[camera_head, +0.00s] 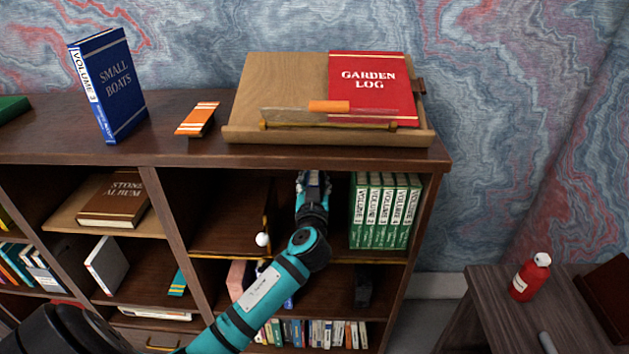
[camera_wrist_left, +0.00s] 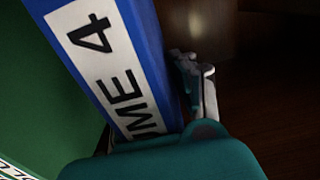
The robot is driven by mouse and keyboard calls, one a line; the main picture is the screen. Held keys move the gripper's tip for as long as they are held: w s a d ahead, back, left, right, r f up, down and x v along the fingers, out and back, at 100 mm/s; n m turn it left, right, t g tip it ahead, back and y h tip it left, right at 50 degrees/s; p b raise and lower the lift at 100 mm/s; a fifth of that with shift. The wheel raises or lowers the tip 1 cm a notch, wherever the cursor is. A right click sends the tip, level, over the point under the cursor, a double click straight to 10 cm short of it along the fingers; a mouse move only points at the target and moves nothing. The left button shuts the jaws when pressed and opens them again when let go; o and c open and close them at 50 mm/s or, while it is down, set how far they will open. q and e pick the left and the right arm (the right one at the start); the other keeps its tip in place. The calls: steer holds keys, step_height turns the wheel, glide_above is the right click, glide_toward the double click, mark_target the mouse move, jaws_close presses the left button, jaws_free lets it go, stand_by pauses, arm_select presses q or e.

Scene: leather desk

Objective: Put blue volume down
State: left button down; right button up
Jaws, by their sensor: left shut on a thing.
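My left gripper (camera_head: 312,182) reaches into the upper right compartment of the bookcase, left of the row of green volumes (camera_head: 385,210). It is shut on a blue volume (camera_wrist_left: 128,60) with a white "VOLUME 4" spine label, seen close up and tilted in the left wrist view. One finger (camera_wrist_left: 195,85) shows along the book's right side; the other is hidden. In the head view the gripper mostly hides the held book. Another blue book, "Small Boats" Volume 3 (camera_head: 112,85), stands on the bookcase top at the left. My right gripper is not in view.
A wooden book stand (camera_head: 270,90) holds the red "Garden Log" (camera_head: 372,88) on top. An orange striped object (camera_head: 198,119) lies left of it. A white knob (camera_head: 262,239) shows left of my arm. A red bottle (camera_head: 531,276) stands on the side table at right.

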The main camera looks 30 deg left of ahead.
arm_select(q)
steer(key=c, duration=1.1)
jaws_free()
steer(key=shift+o, duration=0.2)
steer(key=b+v, duration=0.1)
steer(key=v, duration=1.1)
steer(key=shift+d, duration=0.1)
